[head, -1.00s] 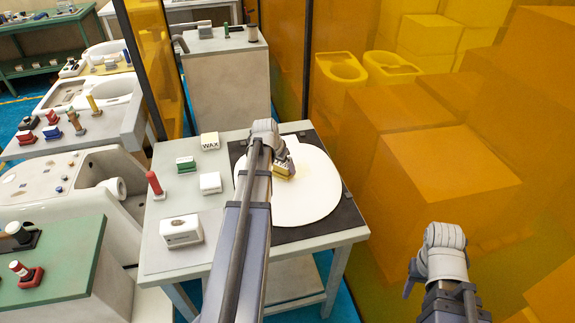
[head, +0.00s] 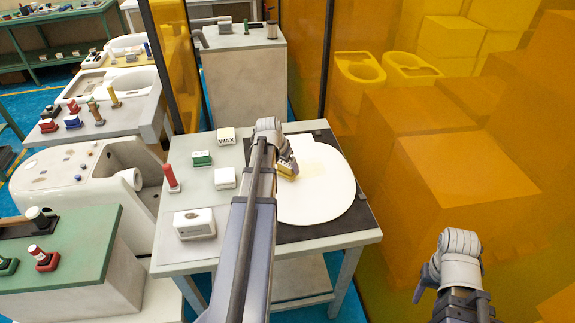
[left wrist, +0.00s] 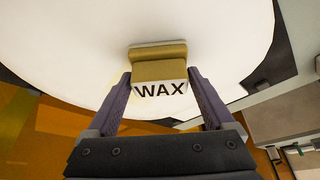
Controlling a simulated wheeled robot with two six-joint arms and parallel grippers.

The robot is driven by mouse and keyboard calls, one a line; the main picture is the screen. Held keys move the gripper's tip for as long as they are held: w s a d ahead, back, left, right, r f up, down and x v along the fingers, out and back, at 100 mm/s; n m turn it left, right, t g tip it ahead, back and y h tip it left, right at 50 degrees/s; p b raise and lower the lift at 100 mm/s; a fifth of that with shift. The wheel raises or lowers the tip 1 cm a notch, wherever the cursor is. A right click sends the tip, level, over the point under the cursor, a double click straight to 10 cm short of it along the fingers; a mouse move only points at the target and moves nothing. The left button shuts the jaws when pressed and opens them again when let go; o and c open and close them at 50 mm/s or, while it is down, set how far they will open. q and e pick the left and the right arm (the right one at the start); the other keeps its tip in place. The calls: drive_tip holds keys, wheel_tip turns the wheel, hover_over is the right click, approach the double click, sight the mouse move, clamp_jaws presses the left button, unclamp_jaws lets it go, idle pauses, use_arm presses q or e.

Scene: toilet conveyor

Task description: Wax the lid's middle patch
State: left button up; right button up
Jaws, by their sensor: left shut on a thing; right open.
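The white round lid (head: 325,203) lies flat on a dark mat (head: 369,221) on the table. A faint cream-tinted patch (head: 311,172) shows on its upper middle. My left gripper (head: 284,160) is shut on a yellow-and-white block marked WAX (head: 288,169), over the lid's upper left part. In the left wrist view, my left gripper (left wrist: 158,88) has a finger on each side of the WAX block (left wrist: 159,70), with the white lid (left wrist: 70,50) behind it. I cannot tell whether the block touches the lid. My right gripper (head: 424,283) is open, right of the table.
A white WAX box (head: 226,136), a green-topped block (head: 202,158), a small white block (head: 224,178), a red-handled tool (head: 171,178) and a larger white box (head: 194,223) stand left of the lid. Amber panels (head: 300,60) and boxes (head: 465,165) border the right side.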

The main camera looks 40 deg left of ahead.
use_arm(q)
drive_tip(key=shift+r+p, duration=3)
wheel_tip(320, 180, up, 3)
drive_tip(key=p, duration=0.3)
drive_tip(key=shift+r, duration=0.1)
